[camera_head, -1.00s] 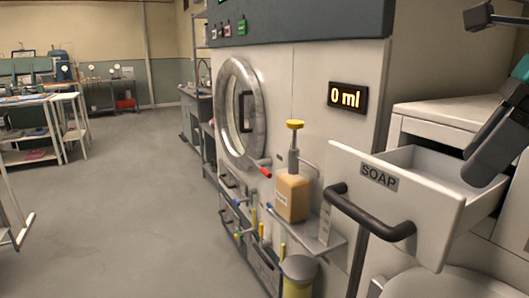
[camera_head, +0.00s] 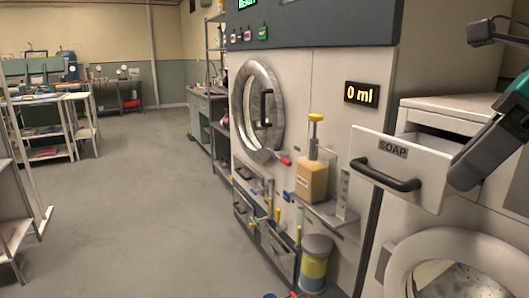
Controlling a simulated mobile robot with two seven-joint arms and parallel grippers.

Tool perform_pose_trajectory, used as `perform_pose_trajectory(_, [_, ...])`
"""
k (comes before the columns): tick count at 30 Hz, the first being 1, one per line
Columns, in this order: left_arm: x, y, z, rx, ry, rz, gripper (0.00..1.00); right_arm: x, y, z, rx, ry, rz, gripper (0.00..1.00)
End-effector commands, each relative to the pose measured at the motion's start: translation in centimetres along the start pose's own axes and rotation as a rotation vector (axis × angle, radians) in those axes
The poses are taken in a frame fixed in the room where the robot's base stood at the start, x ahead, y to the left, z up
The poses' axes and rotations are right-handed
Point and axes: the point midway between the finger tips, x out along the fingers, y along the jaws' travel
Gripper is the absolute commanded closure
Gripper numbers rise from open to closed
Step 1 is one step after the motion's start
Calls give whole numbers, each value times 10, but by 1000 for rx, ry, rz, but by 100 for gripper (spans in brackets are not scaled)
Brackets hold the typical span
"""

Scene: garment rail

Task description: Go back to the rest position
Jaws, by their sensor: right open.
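My right gripper (camera_head: 466,172), dark grey and teal, comes in from the right edge. Its fingers are at the right end of the open white drawer labelled SOAP (camera_head: 410,152) and cover part of it. I see nothing held in it, and I cannot tell whether it touches the drawer. The drawer has a dark bar handle (camera_head: 386,178) on its front. My left gripper is not in view.
A large machine with a round door (camera_head: 276,108) and a 0 ml display (camera_head: 361,93) stands in the middle. A soap pump bottle (camera_head: 312,170) sits on its small shelf. A washer's round door (camera_head: 462,275) is at lower right. Open floor (camera_head: 130,200) lies left.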

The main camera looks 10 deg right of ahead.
Motion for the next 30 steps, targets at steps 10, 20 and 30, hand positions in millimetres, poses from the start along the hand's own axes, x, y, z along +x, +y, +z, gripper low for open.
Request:
perform_pose_trajectory(10, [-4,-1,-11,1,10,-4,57,53,-33,11,436,-445,443,40])
perform_pose_trajectory(20, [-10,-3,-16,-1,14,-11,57,129,-95,-19,1177,-873,809,40])
perform_pose_trajectory(30, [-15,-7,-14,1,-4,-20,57,267,-106,-113,2135,-1083,962,40])
